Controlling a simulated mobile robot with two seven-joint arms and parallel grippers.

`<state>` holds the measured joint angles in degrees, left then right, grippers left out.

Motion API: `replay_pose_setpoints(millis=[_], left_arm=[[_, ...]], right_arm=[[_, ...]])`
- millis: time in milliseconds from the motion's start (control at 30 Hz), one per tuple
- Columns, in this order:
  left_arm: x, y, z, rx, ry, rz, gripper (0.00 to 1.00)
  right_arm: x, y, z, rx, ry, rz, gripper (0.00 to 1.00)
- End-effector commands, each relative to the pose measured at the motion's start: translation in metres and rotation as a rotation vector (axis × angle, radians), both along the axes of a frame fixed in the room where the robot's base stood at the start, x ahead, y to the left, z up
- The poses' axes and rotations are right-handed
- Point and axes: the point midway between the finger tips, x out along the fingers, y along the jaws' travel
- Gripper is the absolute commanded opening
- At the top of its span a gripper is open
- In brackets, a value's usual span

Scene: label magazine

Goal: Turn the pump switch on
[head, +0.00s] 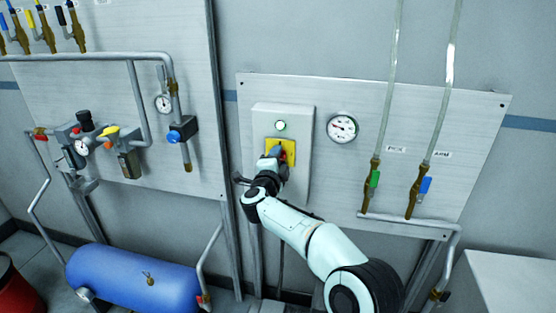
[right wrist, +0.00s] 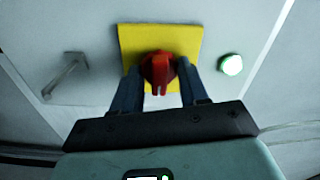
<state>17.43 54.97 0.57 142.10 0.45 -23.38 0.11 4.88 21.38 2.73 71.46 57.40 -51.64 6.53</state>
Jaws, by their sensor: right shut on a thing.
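The pump switch is a red rotary knob (right wrist: 158,68) on a yellow square plate (right wrist: 128,42), mounted on a grey box (head: 300,185) on the wall panel. My right gripper (head: 280,154) is at the yellow plate and covers most of the knob in the head view. In the right wrist view my right gripper (right wrist: 160,78) has a finger on each side of the red knob and is shut on it. The knob's narrow end points down in that view. A round green lamp (head: 280,125) above the plate looks bright. My left gripper is not in view.
A pressure gauge (head: 342,127) sits right of the box. Two clear hoses run down to valves with a green handle (head: 375,178) and a blue handle (head: 425,185). Pipework and a blue tank (head: 135,277) stand at the left. A pale surface (head: 515,285) is at lower right.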

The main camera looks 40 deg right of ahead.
Motion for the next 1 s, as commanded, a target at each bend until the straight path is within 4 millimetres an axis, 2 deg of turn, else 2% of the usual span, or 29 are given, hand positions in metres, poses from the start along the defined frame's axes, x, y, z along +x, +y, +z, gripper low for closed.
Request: replay_pose_setpoints(millis=[33, 67, 100, 133, 433, 567, 667, 1000], left_arm=[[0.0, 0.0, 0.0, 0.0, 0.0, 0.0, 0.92], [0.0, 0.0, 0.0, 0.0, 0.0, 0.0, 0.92], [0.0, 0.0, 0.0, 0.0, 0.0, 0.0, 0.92], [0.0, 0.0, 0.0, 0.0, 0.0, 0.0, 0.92], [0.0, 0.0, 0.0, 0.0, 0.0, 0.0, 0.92], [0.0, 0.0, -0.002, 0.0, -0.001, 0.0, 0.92], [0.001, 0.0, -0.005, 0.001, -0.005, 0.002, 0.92], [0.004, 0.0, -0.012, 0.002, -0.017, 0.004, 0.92]], right_arm=[[0.0, 0.001, -0.001, 0.004, -0.001, 0.002, 0.13], [0.0, 0.001, -0.001, 0.004, -0.001, 0.002, 0.5], [0.0, 0.001, -0.001, 0.004, -0.001, 0.002, 0.63], [0.0, 0.001, -0.001, 0.002, -0.001, 0.002, 0.69], [0.0, 0.001, 0.0, 0.002, 0.0, 0.001, 0.69], [-0.006, 0.008, 0.0, 0.001, -0.001, 0.001, 0.69], [-0.016, 0.021, 0.0, 0.002, -0.001, 0.003, 0.69], [-0.063, 0.08, 0.0, 0.003, -0.002, 0.005, 0.69]])
